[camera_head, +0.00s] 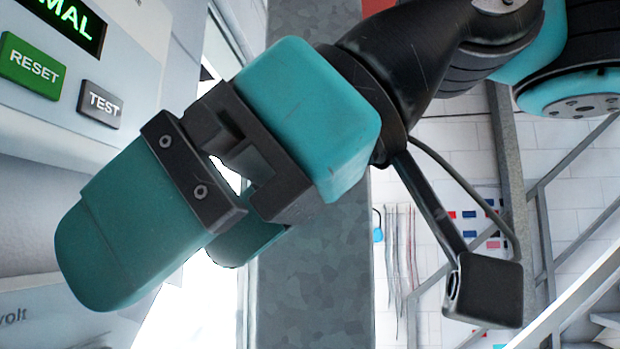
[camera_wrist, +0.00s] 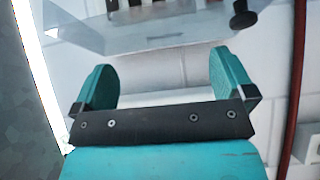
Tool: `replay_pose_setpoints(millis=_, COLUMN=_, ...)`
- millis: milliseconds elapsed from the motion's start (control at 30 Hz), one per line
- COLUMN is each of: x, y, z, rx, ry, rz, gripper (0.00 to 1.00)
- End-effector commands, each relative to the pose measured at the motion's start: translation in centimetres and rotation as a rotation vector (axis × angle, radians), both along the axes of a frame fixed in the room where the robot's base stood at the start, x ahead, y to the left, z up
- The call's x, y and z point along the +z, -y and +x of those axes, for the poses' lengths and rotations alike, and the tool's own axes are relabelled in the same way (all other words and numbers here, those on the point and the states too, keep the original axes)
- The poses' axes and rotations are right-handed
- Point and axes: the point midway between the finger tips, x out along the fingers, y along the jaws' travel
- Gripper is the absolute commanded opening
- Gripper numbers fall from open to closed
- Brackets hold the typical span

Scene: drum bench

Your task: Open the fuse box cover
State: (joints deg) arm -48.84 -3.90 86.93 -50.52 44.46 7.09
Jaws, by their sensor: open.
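Dark and pale shapes show behind the panel, cut off by the top edge. My gripper (camera_wrist: 163,70) is open with nothing between its teal fingers. In the picture its fingertips lie below the cover's lower edge; contact cannot be told. In the head view my gripper (camera_head: 165,255) reaches down to the left, and I cannot make out the cover there.
In the head view a pale panel carries a green RESET button (camera_head: 32,66) and a grey TEST button (camera_head: 100,104), close to my gripper. A grey metal post (camera_head: 318,275) stands behind the gripper. A stair (camera_head: 575,270) is at the right. A red pipe (camera_wrist: 294,90) runs along the wrist view's right side.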

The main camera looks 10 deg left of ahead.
Motion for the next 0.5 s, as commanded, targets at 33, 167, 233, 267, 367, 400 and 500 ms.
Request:
replay_pose_setpoints(millis=33, x=0.9, y=0.9, z=0.3, rx=-0.005, ry=0.003, rz=0.005, gripper=1.0)
replay_pose_setpoints(millis=167, x=2.9, y=3.2, z=0.5, rx=-0.006, ry=0.002, rz=0.003, gripper=1.0)
replay_pose_setpoints(millis=233, x=3.8, y=4.2, z=0.5, rx=-0.005, ry=0.001, rz=0.002, gripper=1.0)
replay_pose_setpoints(millis=267, x=4.1, y=4.7, z=0.6, rx=-0.005, ry=0.002, rz=0.001, gripper=1.0)
replay_pose_setpoints(millis=367, x=5.0, y=5.8, z=0.6, rx=-0.003, ry=0.0, rz=0.002, gripper=1.0)
replay_pose_setpoints(millis=400, x=5.3, y=6.1, z=0.6, rx=-0.003, ry=0.0, rz=0.001, gripper=1.0)
replay_pose_setpoints(millis=500, x=5.6, y=6.7, z=0.6, rx=-0.001, ry=-0.002, rz=0.0, gripper=1.0)
